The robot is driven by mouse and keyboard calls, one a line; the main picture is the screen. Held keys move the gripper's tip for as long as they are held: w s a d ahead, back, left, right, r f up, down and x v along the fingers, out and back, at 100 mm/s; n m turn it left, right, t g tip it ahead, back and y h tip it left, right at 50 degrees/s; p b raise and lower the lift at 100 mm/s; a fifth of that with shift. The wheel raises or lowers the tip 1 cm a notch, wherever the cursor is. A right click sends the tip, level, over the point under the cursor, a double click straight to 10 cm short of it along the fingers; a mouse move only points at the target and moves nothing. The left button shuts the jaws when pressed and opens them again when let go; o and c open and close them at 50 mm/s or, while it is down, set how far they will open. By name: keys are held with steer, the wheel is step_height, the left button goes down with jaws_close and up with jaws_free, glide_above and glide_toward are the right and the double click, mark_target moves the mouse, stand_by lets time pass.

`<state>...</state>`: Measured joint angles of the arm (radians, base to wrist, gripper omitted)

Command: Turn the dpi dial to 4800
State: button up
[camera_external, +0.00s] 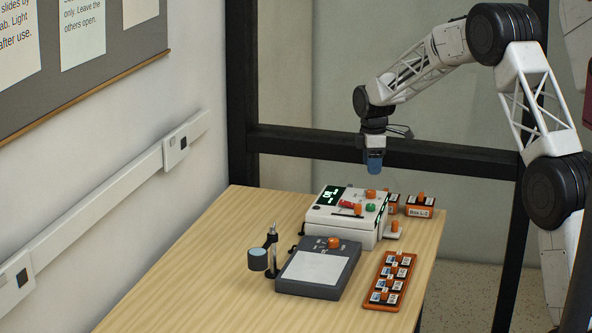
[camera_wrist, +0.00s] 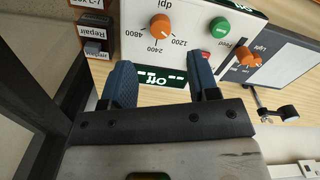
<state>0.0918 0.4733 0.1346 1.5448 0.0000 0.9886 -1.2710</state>
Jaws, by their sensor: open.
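The dpi dial is an orange knob (camera_wrist: 160,27) on the white scanner box's top. In the wrist view it has 4800 printed to its left, 2400 below and 1200 to its right; I cannot tell exactly which mark it points to. In the external view the dial (camera_external: 371,194) is at the box's back part, and the white box (camera_external: 345,230) stands on the table. My gripper (camera_external: 374,168) is above the box, pointing down, apart from the dial. In the wrist view its blue fingers (camera_wrist: 160,80) are spread and empty, with the dial beyond them.
A grey light pad (camera_external: 318,268) with an orange knob, a small stand (camera_external: 258,259) and an orange slide tray (camera_external: 391,281) sit in front. The table's left side is clear.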

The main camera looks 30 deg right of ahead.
mark_target(369, 190)
steer(key=shift+f, duration=0.1)
steer(key=shift+f, duration=3.85)
steer(key=c, duration=0.9)
